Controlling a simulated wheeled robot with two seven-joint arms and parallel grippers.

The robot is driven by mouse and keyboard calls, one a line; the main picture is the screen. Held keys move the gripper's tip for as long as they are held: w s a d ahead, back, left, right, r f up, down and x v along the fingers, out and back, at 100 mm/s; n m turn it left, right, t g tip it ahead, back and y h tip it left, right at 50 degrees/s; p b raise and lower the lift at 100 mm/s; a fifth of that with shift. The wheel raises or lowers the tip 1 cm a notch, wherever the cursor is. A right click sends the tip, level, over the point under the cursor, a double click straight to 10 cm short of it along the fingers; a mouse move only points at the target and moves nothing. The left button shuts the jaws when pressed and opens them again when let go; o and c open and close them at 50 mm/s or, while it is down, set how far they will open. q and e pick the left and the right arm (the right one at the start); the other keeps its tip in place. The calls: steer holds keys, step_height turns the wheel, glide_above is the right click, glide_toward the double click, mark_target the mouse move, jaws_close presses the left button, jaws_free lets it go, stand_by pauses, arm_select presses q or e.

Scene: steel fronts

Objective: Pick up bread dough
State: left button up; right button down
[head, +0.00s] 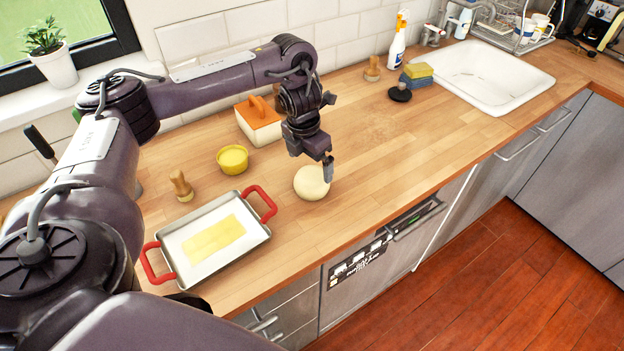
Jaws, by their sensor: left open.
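The bread dough (311,183) is a pale round lump lying on the wooden counter (420,150), near the middle of the head view. My left gripper (327,168) points down right at the dough, with a finger overlapping its upper right edge in the picture. It is open, and the dough still rests on the counter. I cannot tell whether the finger touches the dough. The far finger is hard to make out. My right gripper is not in view.
A baking tray (172,262) with red handles stands left of the dough. A yellow bowl (233,160), a wooden stamp-like tool (181,186) and an orange-lidded box (259,121) stand behind. A white sink (491,79) lies at the back right. Counter right of the dough is clear.

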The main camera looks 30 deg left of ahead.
mark_target(312, 174)
arm_select(q)
steer(key=shift+s+d+f, duration=0.2)
steer(key=shift+s+f, duration=0.05)
steer(key=shift+f, duration=0.1)
steer(key=shift+s+d+f+p, duration=0.15)
steer(key=shift+f+p, duration=0.15)
steer(key=shift+f, duration=0.15)
steer(key=shift+s+d+f+p, duration=0.15)
steer(key=shift+f+p, duration=0.1)
steer(key=shift+f, duration=0.15)
steer(key=shift+w+a+f, duration=0.1)
steer(key=shift+w+f, duration=0.15)
steer(key=shift+f, duration=0.35)
steer(key=shift+w+a+f, duration=0.1)
steer(key=shift+w+f, duration=0.15)
steer(key=shift+f, duration=0.35)
steer(key=shift+w+f, duration=0.1)
steer(key=shift+f, duration=0.1)
steer(key=shift+d+r, duration=0.1)
steer(key=c, duration=0.9)
steer(key=shift+c, duration=1.2)
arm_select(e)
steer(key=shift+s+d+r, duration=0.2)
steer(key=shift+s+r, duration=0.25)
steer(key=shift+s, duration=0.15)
